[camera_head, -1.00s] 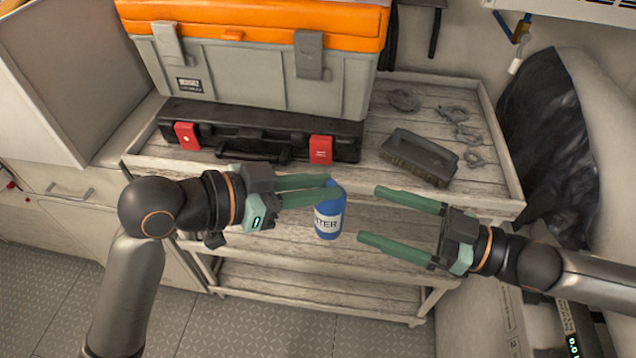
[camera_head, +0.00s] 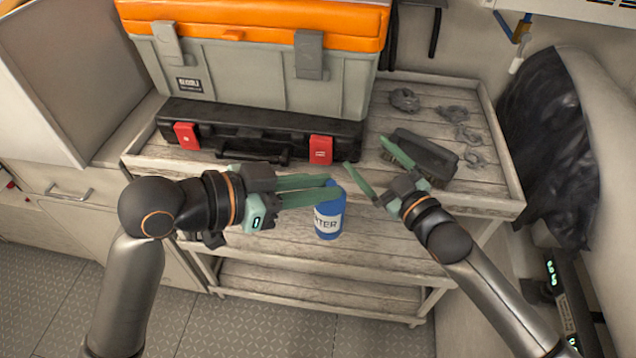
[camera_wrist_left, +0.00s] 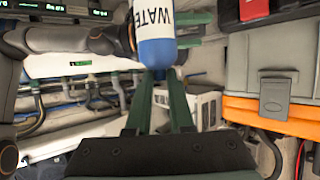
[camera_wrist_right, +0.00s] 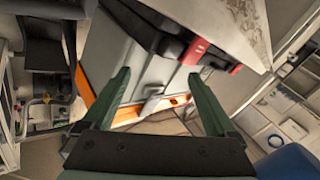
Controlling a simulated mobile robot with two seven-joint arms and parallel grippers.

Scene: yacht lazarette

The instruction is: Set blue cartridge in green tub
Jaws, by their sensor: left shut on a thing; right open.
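The blue cartridge (camera_head: 328,221) is a blue bottle with a white label ending in "TER". My left gripper (camera_head: 332,188) is shut on its narrow top, and it hangs upright in front of the trolley's top edge. In the left wrist view the cartridge (camera_wrist_left: 155,30) sits at the tips of the shut fingers (camera_wrist_left: 160,75). My right gripper (camera_head: 366,154) is open and empty, to the right of the cartridge and over the trolley's front edge. Its spread fingers also show in the right wrist view (camera_wrist_right: 158,75). I see no green tub in any view.
The wooden trolley (camera_head: 285,280) carries an orange-lidded grey toolbox (camera_head: 260,75), a black case (camera_head: 260,125) with red latches, a dark brush (camera_head: 425,157) and several grey shackles (camera_head: 404,99). A dark bag (camera_head: 545,140) hangs at the right. Floor shows at the lower left.

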